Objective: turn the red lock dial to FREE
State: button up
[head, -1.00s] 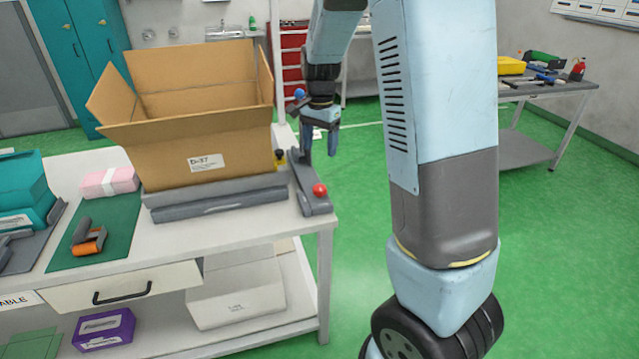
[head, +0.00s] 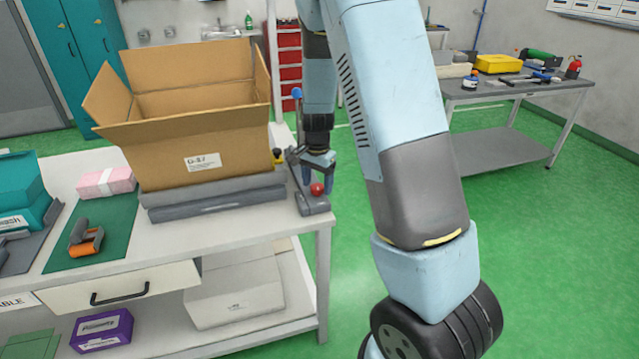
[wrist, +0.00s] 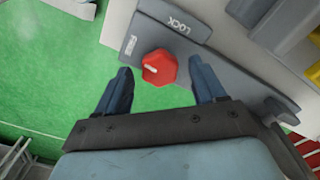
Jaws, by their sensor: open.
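The red lock dial (head: 317,189) sits on a grey bracket (head: 312,204) at the right front corner of the workbench. In the wrist view the dial (wrist: 159,68) is a red knob with a pale pointer mark, beside a plate (wrist: 175,20) lettered LOCK; a second label left of it is too small to read surely. My gripper (head: 317,185) is over the dial, pointing down. In the wrist view its two fingers (wrist: 160,88) are open, one on each side of the dial's near side, with gaps between them and the dial.
A large open cardboard box (head: 190,110) stands on grey rails (head: 215,200) left of the dial. A pink pack (head: 106,183) and a tape dispenser (head: 86,240) lie further left. Green floor is clear to the right, up to a grey side table (head: 500,150).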

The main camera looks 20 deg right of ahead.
aim_at(317, 186)
jog(key=shift+f, duration=0.3)
jog(key=c, duration=1)
jog(key=shift+n, duration=0.8)
jog(key=shift+c, duration=0.2)
jog(key=o, duration=1)
jog(key=shift+o, duration=0.2)
jog(key=shift+r, duration=0.15)
notch_tip(317, 186, up, 13)
jog(key=shift+r, duration=0.2)
